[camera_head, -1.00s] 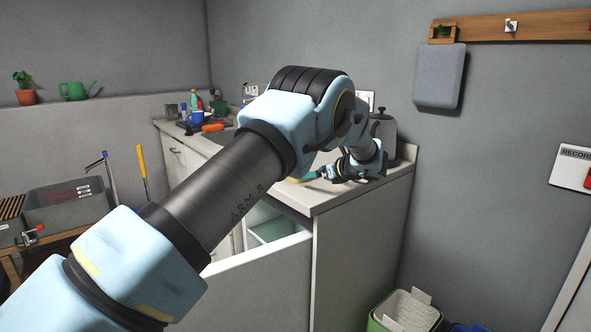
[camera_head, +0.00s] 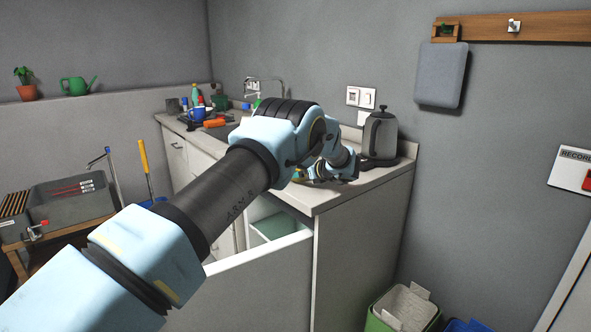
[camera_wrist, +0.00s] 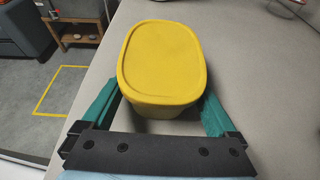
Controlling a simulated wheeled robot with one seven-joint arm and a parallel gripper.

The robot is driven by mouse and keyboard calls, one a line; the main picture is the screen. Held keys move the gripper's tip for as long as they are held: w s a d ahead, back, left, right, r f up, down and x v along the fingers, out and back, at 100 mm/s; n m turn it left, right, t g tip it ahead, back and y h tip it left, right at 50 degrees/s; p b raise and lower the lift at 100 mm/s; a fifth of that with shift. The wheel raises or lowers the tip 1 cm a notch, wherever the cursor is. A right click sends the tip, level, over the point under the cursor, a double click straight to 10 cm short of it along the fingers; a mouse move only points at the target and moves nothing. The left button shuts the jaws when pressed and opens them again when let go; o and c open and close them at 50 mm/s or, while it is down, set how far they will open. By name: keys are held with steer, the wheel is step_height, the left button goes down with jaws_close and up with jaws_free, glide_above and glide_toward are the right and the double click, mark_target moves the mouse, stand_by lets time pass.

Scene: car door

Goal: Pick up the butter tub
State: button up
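The butter tub (camera_wrist: 163,55) has a yellow lid and stands upright on the pale counter in the wrist view. My gripper (camera_wrist: 160,105) reaches around its near end, with one teal finger on each side. The fingers are spread wide, and their tips are partly hidden beside the tub, under the lid's rim. I see no clear grip on the tub. In the head view my gripper (camera_head: 308,178) is low over the counter's front edge, and my arm largely hides the tub.
The counter (camera_head: 372,186) holds a grey kettle (camera_head: 380,137) at the right and a blue mug (camera_head: 197,114) among clutter at the left. An open drawer (camera_head: 275,228) is below. Bare counter lies right of the tub in the wrist view.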

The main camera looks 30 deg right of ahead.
steer(key=c, duration=1)
steer(key=shift+r, duration=0.1)
steer(key=shift+c, duration=0.8)
steer(key=shift+r, duration=0.1)
